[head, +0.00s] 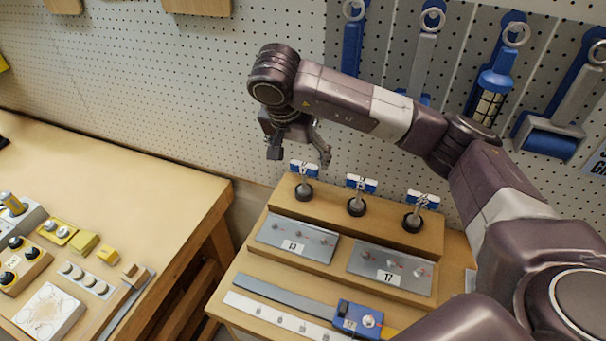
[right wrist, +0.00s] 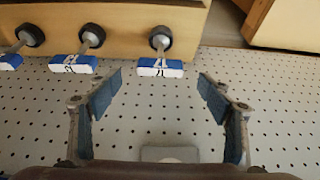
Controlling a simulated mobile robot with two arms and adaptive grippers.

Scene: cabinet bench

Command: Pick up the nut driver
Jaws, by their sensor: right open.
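Three upright tools with blue-and-white cross handles stand in dark round collars on the bench's raised wooden step: a left one (head: 304,168), a middle one (head: 357,184) and a right one (head: 422,200). I cannot tell by sight which is the nut driver. My right gripper (head: 299,156) is open and empty, pointing down just above the left tool. In the right wrist view the nearest blue-and-white handle (right wrist: 160,67) shows in line with the gap between the open fingertips (right wrist: 160,82), with no visible contact. My left gripper is not in view.
Grey plates (head: 297,239) with small fittings lie on the step below the tools. A blue device (head: 358,320) sits at the front. A perforated wall (head: 170,80) with hanging blue tools stands close behind. A second wooden table (head: 130,185) is at left, its back part clear.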

